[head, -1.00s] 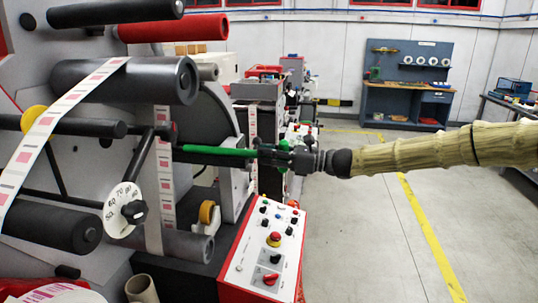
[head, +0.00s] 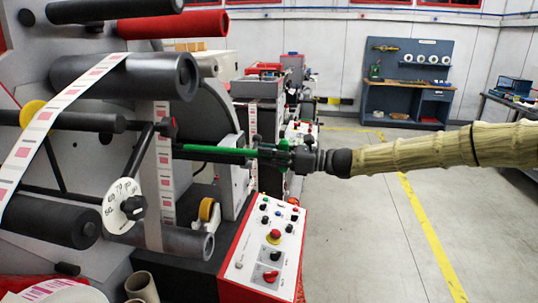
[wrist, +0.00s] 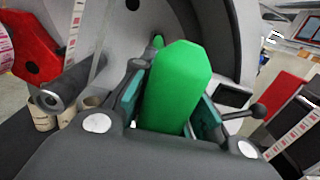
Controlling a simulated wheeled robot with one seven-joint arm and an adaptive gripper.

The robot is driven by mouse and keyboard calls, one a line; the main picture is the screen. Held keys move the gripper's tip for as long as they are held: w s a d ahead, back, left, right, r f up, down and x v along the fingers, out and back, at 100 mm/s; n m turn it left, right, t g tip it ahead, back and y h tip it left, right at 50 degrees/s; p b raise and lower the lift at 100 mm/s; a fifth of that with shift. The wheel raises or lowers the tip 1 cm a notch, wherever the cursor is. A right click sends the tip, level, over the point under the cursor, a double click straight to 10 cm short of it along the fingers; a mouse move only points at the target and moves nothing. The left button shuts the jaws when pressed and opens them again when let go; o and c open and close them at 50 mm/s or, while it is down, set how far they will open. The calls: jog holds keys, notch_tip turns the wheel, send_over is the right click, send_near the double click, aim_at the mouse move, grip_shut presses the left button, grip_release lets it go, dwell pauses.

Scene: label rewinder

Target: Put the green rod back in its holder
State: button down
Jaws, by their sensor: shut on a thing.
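The green rod (head: 222,150) lies nearly level in the head view, its far end pointing left toward the rewinder. My gripper (head: 272,153) is shut on its right end. In the wrist view the rod (wrist: 175,90) stands between the two finger pads of my gripper (wrist: 168,115), and its broad green end faces the camera. In the head view a dark bar runs along the rod just below it. I cannot tell which part is the holder, or whether the rod's left tip touches anything.
The label rewinder (head: 120,30) with its rollers and striped label web (head: 40,125) fills the left. A white dial (head: 122,208) and a red-edged control panel (head: 265,245) sit below the rod. Open floor (head: 370,240) lies to the right, with a blue workbench (head: 408,100) behind.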

jog(key=c, duration=1.3)
grip_release()
